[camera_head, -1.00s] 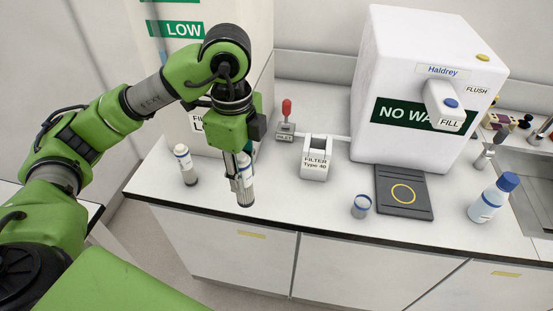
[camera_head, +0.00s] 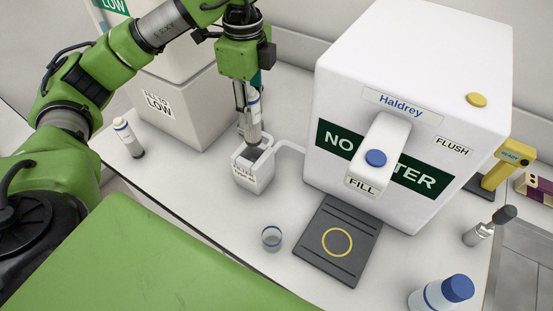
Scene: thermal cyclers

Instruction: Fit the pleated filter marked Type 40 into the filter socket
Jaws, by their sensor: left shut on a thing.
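The filter socket (camera_head: 254,180) is a white block marked FILTER Type 40, with a dark opening on top and a white pipe running to the big machine. My left gripper (camera_head: 247,92) is shut on a pale, cylindrical filter cartridge (camera_head: 254,128) with a grey lower end. It holds the cartridge about upright, its lower end over or just at the socket opening; I cannot tell whether it has entered. Its marking is not readable. A second similar cartridge (camera_head: 128,138) stands on the bench at the left. My right gripper is not in view.
The white Haldrey machine (camera_head: 330,90) reads NO WATER, partly covered by its FILL spout (camera_head: 378,155). Before it lie a dark pad (camera_head: 345,215) and a small cup (camera_head: 271,238). A blue-capped bottle (camera_head: 440,293) stands front right. A white box marked LOW (camera_head: 185,110) stands behind the left cartridge.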

